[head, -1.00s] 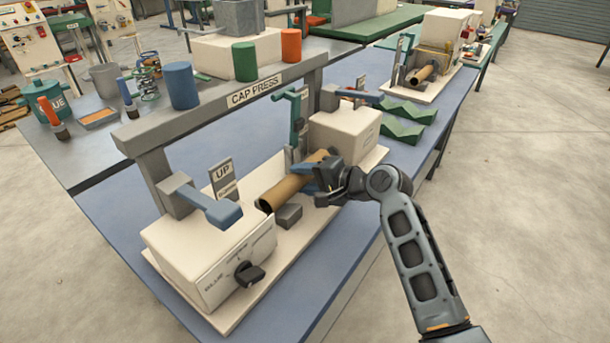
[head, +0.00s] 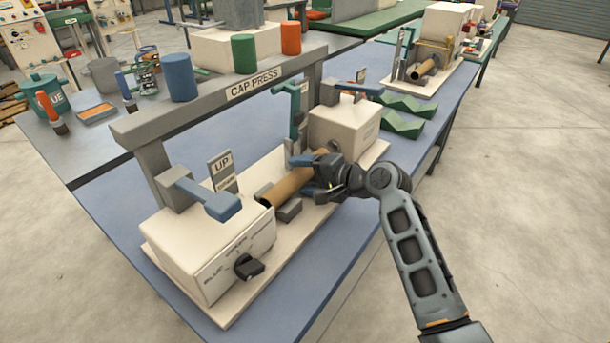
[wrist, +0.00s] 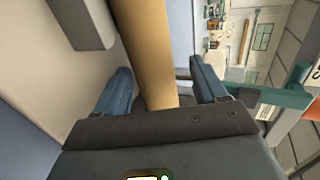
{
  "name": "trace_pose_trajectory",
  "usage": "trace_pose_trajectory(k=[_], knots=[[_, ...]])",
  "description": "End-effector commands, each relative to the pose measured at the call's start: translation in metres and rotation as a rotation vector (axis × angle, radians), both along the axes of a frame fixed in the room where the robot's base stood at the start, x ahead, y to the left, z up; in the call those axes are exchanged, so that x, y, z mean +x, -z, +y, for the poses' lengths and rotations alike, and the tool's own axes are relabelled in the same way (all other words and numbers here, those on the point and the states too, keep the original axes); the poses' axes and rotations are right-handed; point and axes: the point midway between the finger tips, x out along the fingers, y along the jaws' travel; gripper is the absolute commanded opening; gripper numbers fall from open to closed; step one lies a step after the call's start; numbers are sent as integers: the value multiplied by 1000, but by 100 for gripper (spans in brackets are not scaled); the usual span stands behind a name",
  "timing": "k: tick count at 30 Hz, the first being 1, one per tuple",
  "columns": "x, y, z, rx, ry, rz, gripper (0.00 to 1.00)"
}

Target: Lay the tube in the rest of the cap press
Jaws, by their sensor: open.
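The brown cardboard tube (head: 288,186) lies low over the cream base of the cap press, between its two white end blocks. A small grey rest block (head: 289,211) stands against its near side; contact underneath is hidden. My gripper (head: 312,166) is at the tube's far half. In the wrist view the tube (wrist: 150,50) runs between my two open blue fingers (wrist: 163,84), with gaps visible at the sides. The cap press sign (head: 253,85) is on the grey beam above.
The near white block (head: 208,255) has a blue lever (head: 212,200) and a black knob (head: 249,267). The far white block (head: 343,130) and a teal clamp post (head: 293,112) stand close to my gripper. Green V-shaped rests (head: 405,107) lie beyond on the blue bench.

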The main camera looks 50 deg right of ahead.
Motion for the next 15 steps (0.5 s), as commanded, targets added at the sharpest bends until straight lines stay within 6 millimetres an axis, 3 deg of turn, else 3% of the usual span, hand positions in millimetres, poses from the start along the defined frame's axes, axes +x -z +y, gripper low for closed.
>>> trace_pose_trajectory(k=[5, 15], knots=[[-14, -1, -1, 0, 1, 7, 76], [-61, -24, -3, 0, 2, 2, 76]])
